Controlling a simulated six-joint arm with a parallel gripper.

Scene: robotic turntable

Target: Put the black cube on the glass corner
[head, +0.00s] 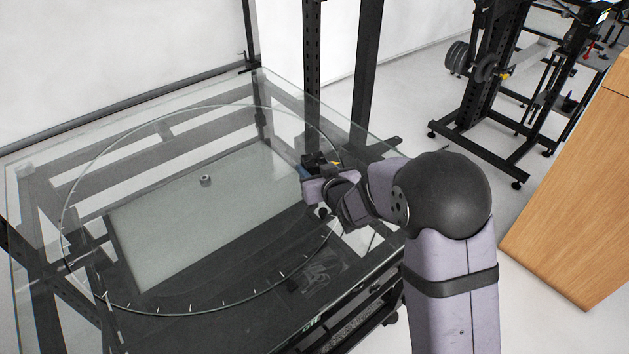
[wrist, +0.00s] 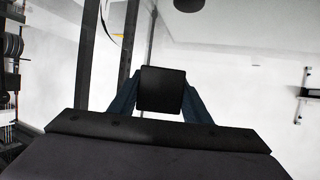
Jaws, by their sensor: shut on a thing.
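The black cube (wrist: 162,89) shows in the wrist view between the two fingers of my gripper (wrist: 161,100), which is shut on it. In the head view my gripper (head: 308,170) is over the right part of the glass table, and the cube there is too small and covered to make out clearly. The glass top (head: 190,104) is a clear sheet with a large round ring marked in it. Its far corner (head: 258,72) lies up and left of my gripper. How high my gripper is above the glass I cannot tell.
A small grey round piece (head: 206,180) sits near the middle of the ring. Dark upright posts (head: 312,75) stand behind the table's far right side. A wooden panel (head: 575,200) and a weight rack (head: 480,90) stand to the right. The left part of the glass is clear.

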